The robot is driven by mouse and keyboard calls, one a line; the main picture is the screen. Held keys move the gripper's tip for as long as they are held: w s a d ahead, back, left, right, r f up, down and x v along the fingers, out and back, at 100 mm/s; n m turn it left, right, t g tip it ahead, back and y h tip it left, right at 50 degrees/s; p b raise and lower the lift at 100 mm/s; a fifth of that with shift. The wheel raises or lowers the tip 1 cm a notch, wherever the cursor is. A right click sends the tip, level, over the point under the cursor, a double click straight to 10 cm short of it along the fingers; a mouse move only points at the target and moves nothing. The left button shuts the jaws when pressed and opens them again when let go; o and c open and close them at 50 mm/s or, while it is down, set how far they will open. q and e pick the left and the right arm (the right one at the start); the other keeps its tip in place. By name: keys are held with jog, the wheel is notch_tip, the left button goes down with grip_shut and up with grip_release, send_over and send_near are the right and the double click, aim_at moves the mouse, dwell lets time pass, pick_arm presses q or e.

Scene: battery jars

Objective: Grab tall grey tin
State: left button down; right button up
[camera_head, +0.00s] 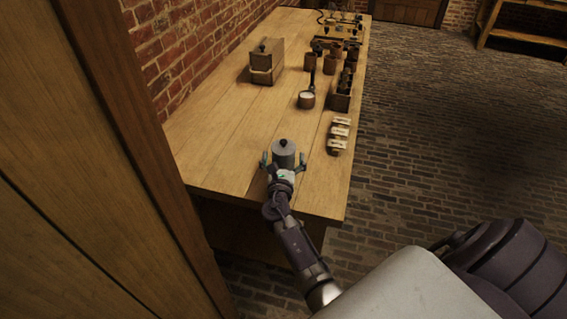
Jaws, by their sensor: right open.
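A tall grey tin (284,152) with a dark knob on its lid stands upright near the front end of the wooden table. My right gripper (283,160) is open, with one finger on each side of the tin. I cannot tell whether the fingers touch it. The gripper's wrist hides the lower front of the tin. My left gripper is not in view.
The wooden table (235,125) runs back along a brick wall (180,40). A wooden panel (80,170) fills the left side.

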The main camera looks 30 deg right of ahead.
jog(key=shift+w+d, duration=0.2)
jog(key=shift+w, duration=0.1)
jog(key=shift+s, duration=0.1)
jog(key=shift+c, duration=0.5)
jog(key=c, duration=1.1)
jog(key=shift+c, duration=0.5)
jog(key=shift+r, duration=0.15)
